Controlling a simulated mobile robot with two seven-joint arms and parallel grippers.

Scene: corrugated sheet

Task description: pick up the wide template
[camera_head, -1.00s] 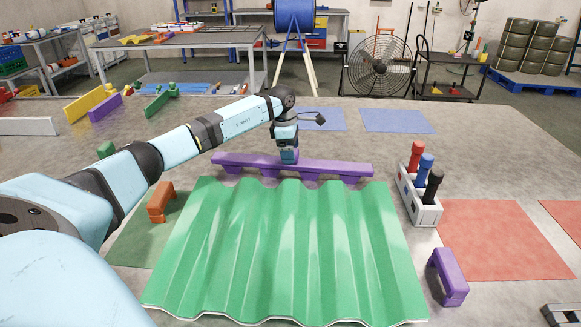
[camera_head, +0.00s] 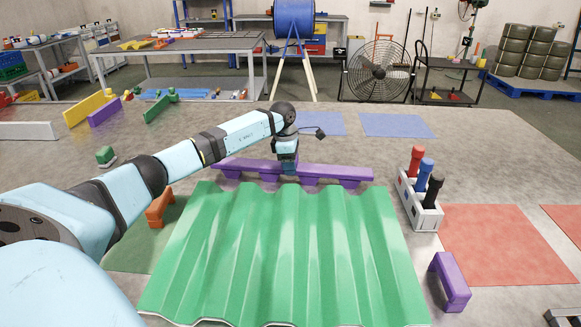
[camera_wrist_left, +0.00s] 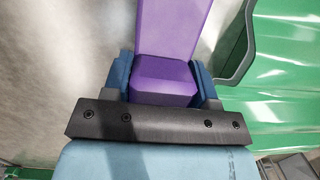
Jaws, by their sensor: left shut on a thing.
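The wide template is a long purple bar (camera_head: 335,173) with a scalloped lower edge. It lies crosswise just behind the green corrugated sheet (camera_head: 285,255) in the head view. My left gripper (camera_head: 287,170) reaches down onto the bar near its middle. In the left wrist view, the blue fingers of my left gripper (camera_wrist_left: 165,85) are shut on both sides of a raised purple block on the wide template (camera_wrist_left: 168,50). The fingers hide part of the bar's middle. I cannot tell any gap between the bar and the table. My right gripper is not in view.
A small purple template (camera_head: 450,281) stands right of the sheet, and an orange one (camera_head: 160,206) stands left. A grey holder (camera_head: 420,205) with red, blue and black-handled tools stands at right. Blue mats (camera_head: 397,125) lie behind.

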